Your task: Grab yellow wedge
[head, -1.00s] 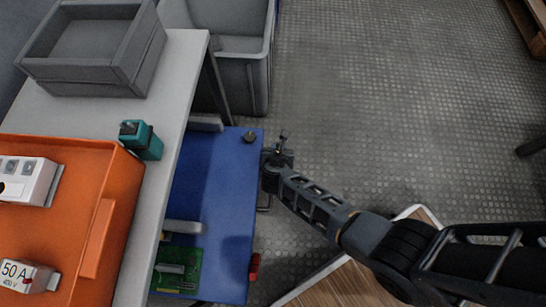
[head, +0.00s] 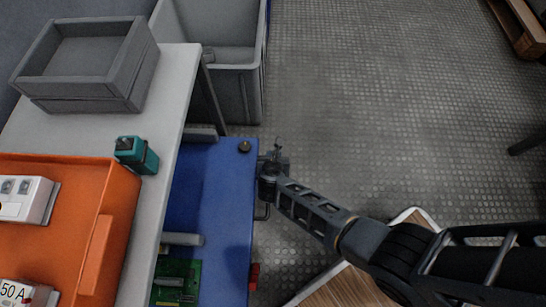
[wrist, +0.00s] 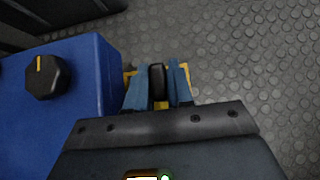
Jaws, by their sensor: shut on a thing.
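My gripper (wrist: 158,67) is shut in the wrist view, with two blue fingers on either side of a narrow black piece (wrist: 157,82). Yellow parts (wrist: 130,76) show beside and below the fingers, mostly hidden by them. I cannot tell whether the yellow is one wedge or how it joins the black piece. In the head view my gripper (head: 272,164) is at the right side of the blue cabinet (head: 215,200), near its far corner. No yellow wedge can be made out there.
A black knob with a yellow mark (wrist: 45,77) is on the blue cabinet. A white table (head: 165,140) bearing an orange box (head: 115,190), a teal device (head: 137,155) and a grey crate (head: 85,60) stands left. Clear floor (head: 390,110) lies right.

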